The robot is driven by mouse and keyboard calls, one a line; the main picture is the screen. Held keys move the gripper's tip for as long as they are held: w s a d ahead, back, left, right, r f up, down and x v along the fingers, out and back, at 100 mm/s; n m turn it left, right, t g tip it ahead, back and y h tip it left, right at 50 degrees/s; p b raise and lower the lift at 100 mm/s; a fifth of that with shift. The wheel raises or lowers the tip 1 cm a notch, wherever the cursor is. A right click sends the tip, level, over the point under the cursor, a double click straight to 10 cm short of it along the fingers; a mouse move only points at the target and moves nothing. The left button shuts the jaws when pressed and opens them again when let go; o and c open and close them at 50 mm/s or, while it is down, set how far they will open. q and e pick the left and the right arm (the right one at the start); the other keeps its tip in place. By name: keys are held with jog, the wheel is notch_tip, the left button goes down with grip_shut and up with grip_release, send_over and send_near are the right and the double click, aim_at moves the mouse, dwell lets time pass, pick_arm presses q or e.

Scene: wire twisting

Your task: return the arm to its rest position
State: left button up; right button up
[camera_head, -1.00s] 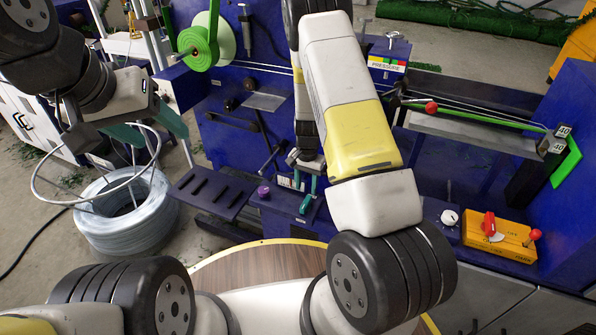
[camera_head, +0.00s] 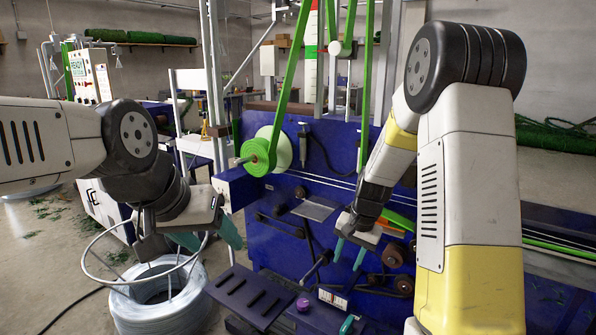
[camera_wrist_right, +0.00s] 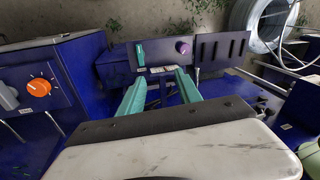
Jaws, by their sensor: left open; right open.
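In the right wrist view the same open fingers (camera_wrist_right: 160,98) point toward the panel with a teal switch (camera_wrist_right: 140,54) and a purple knob (camera_wrist_right: 182,46). No contact with the panel is visible.
The wire coil (camera_head: 158,312) stands on the floor at the lower left. A green reel (camera_head: 258,155) with a green band is on the machine. A slotted blue shelf (camera_head: 248,295) juts out below. An orange knob (camera_wrist_right: 39,87) shows in the right wrist view.

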jog(key=s+r+n+t, duration=0.2)
jog(key=s+r, duration=0.6)
jog(key=r, duration=0.7)
jog(key=s+r+n+t, duration=0.2)
jog(key=s+r, duration=0.5)
jog(key=s, duration=0.7)
jog(key=shift+s+n, duration=0.25)
jog(key=shift+n, duration=0.55)
